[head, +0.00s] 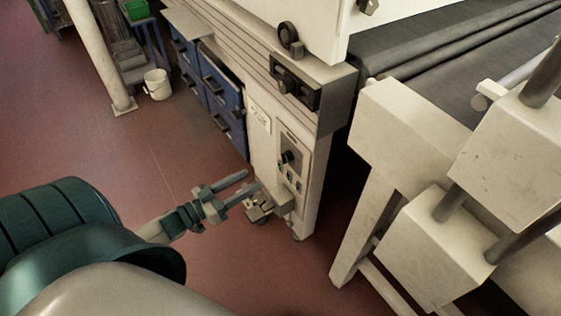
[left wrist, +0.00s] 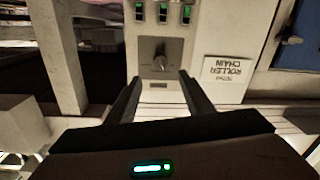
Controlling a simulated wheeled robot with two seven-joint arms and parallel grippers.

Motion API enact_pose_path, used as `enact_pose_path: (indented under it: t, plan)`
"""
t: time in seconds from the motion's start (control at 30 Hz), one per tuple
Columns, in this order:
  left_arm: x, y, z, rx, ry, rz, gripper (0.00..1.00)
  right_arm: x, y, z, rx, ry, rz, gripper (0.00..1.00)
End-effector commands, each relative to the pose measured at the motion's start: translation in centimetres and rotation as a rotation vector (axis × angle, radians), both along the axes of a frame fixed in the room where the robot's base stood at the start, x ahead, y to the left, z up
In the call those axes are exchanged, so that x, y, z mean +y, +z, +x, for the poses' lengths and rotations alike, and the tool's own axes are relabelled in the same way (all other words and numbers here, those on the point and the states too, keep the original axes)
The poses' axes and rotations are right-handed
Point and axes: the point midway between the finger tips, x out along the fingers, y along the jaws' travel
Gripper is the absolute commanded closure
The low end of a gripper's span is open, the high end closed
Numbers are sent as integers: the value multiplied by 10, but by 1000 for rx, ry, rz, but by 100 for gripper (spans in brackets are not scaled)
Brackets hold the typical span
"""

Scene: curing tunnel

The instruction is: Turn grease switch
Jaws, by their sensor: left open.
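The grease switch looks to be the dark rotary knob (head: 289,157) on the grey panel of the cream machine cabinet; no label naming it is readable. In the left wrist view the knob (left wrist: 160,63) sits on a grey square plate, and the picture is upside down. My left gripper (head: 252,181) is open and empty, its fingers pointing at the panel. In the left wrist view the knob appears between and just beyond the fingertips (left wrist: 158,82), with no contact visible. My right gripper is not in view.
A "ROLLER CHAIN" label (left wrist: 228,70) is on the cabinet. Blue drawers (head: 222,100) stand left of the panel, the conveyor frame (head: 385,150) right.

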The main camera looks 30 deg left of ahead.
Motion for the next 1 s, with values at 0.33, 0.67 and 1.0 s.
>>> enact_pose_path:
  t: [0.33,0.67,1.0]
  plan:
    - [-20,1,59,-3,-1,1,53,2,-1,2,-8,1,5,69]
    - [-37,0,107,-1,0,1,53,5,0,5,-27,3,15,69]
    - [-44,0,126,0,0,1,53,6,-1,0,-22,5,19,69]
